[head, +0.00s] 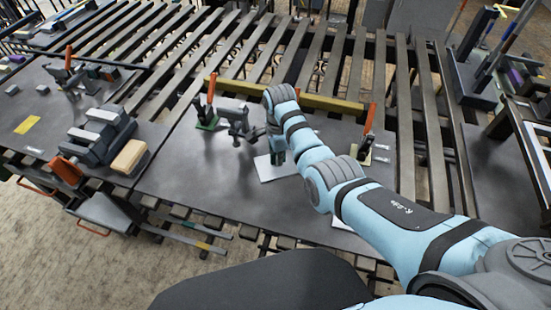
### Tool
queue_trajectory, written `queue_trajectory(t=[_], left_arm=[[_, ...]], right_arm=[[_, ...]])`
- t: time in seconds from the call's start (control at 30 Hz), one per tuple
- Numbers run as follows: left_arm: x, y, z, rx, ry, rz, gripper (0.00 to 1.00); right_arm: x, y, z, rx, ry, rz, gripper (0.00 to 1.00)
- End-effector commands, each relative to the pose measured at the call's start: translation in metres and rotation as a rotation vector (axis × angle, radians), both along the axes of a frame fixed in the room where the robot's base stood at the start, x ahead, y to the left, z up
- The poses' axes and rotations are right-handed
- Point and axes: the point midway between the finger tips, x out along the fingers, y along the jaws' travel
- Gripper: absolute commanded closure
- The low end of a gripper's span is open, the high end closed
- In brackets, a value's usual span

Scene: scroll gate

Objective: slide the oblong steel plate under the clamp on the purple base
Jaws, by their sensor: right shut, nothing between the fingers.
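A pale flat plate (266,172) lies on the dark work table, partly hidden by my right gripper; I cannot tell whether it is the oblong steel plate. Another pale flat piece (341,225) shows beside my right forearm, mostly hidden by it. My right gripper (278,159) points down over the first plate, shut and empty. A clamp with an orange handle (211,88) stands on a green base (206,123) to the left. Another orange-handled clamp (370,118) stands right of my gripper on a pale base. I cannot make out a purple base. My left gripper is out of view.
A yellow bar (325,103) runs along the table's back edge, with metal slats behind it. Grey blocks (100,133) and orange-handled tools crowd the left table. The front left of the middle table (190,185) is clear.

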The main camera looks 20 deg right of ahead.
Motion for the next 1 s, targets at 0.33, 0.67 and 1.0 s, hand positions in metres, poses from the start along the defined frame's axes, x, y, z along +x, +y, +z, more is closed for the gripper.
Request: queue_trajectory(t=[0.33,0.67,1.0], left_arm=[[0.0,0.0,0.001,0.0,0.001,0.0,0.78],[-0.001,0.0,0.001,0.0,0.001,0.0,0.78],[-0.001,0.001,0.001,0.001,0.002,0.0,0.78]], right_arm=[[0.003,-0.012,0.001,-0.007,-0.006,-0.008,1.0],[0.004,-0.013,0.002,-0.01,-0.01,-0.01,0.78],[0.003,-0.008,0.022,-0.007,-0.011,-0.005,0.78]])
